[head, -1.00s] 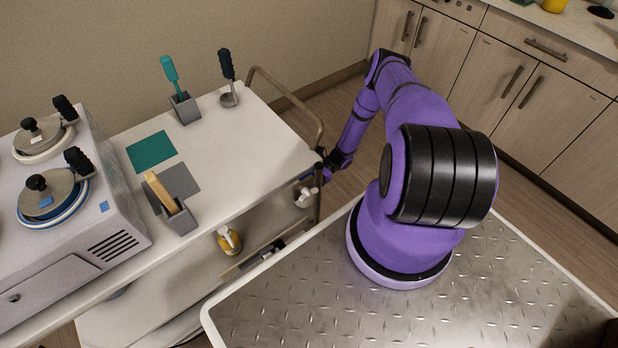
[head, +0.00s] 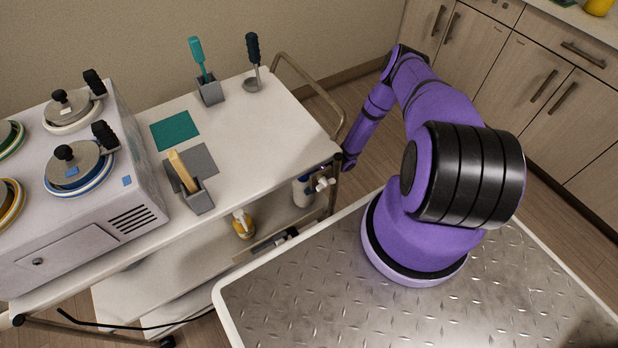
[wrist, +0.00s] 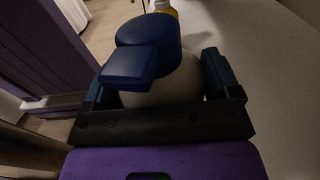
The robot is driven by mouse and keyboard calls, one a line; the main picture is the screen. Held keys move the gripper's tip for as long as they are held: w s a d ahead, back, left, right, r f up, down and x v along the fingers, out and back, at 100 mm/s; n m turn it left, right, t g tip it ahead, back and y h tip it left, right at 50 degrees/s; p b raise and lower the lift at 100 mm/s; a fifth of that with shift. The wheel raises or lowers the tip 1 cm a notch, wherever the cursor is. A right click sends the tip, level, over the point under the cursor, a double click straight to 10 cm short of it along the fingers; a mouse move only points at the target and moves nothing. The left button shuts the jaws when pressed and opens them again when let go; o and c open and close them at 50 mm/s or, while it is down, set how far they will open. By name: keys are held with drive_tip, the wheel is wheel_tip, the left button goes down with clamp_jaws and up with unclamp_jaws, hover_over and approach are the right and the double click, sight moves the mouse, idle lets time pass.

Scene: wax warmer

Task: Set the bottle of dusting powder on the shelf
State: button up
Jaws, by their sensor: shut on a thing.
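A bottle with a dark blue cap (wrist: 150,48) and a pale body stands between the fingers of my gripper (wrist: 157,88) in the wrist view. My gripper is shut on it. In the head view a pale bottle (head: 301,192) shows under the right end of the cart's top, at the end of my arm; the cart's top hides part of it. The cart's middle shelf (head: 185,262) lies below, and a pale surface (wrist: 265,70) fills the right of the wrist view. I cannot tell whether the bottle's base touches the shelf.
A cart post (head: 333,190) is close to my gripper. The cart's top (head: 275,135) overhangs the shelf. A wax warmer (head: 75,215) stands on top.

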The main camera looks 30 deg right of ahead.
drive_tip(key=a+f, duration=0.1)
drive_tip(key=a, duration=0.7)
idle(0.5)
drive_tip(key=shift+d+f, duration=0.1)
drive_tip(key=shift+f, duration=0.4)
idle(1.5)
drive_tip(key=o, duration=1)
drive_tip(key=shift+d, duration=4)
